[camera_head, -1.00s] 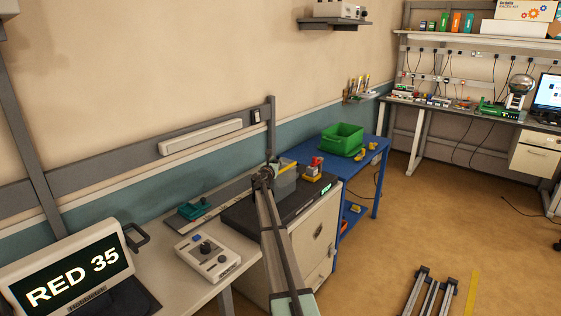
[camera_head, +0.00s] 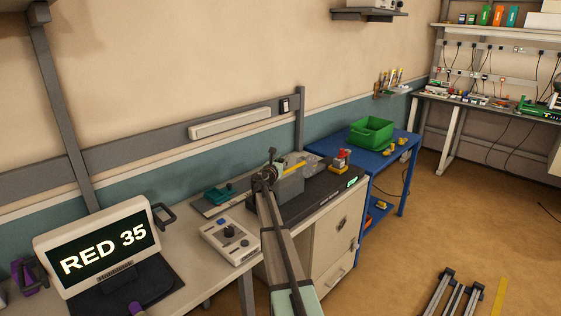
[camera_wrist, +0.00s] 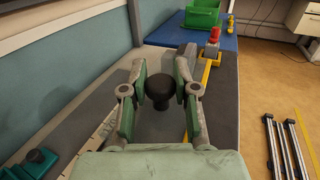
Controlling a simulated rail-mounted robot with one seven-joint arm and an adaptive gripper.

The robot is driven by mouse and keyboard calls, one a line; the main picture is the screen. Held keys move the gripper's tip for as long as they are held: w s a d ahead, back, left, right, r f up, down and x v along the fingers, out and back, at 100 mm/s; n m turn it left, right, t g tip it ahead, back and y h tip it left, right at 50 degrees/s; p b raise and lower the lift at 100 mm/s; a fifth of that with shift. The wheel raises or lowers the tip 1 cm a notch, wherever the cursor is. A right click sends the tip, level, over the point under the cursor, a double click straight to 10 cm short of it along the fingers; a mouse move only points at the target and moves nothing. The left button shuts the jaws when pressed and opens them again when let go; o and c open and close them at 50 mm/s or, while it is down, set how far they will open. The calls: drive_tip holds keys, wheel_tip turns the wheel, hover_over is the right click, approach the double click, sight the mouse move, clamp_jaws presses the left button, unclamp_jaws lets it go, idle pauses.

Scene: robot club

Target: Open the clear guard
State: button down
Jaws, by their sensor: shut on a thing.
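My gripper (camera_head: 266,178) is over the dark-topped bench unit. In the wrist view its two green-grey fingers (camera_wrist: 160,92) close on either side of a round black knob (camera_wrist: 160,84). The clear guard (camera_head: 291,186) shows in the head view as a greyish see-through box right beside my gripper, with a yellow bar (camera_head: 294,168) close by. My arm and gripper hide part of it. In the wrist view the dark grey area under the knob is hard to make out, so I cannot tell how far the guard is tilted.
A red and yellow button (camera_head: 341,160) stands right of the guard. A green bin (camera_head: 370,134) stands on a blue table (camera_head: 398,158).

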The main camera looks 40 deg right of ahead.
drive_tip(key=c, duration=0.9)
unclamp_jaws()
drive_tip(key=v, duration=1.2)
drive_tip(key=shift+f, duration=0.1)
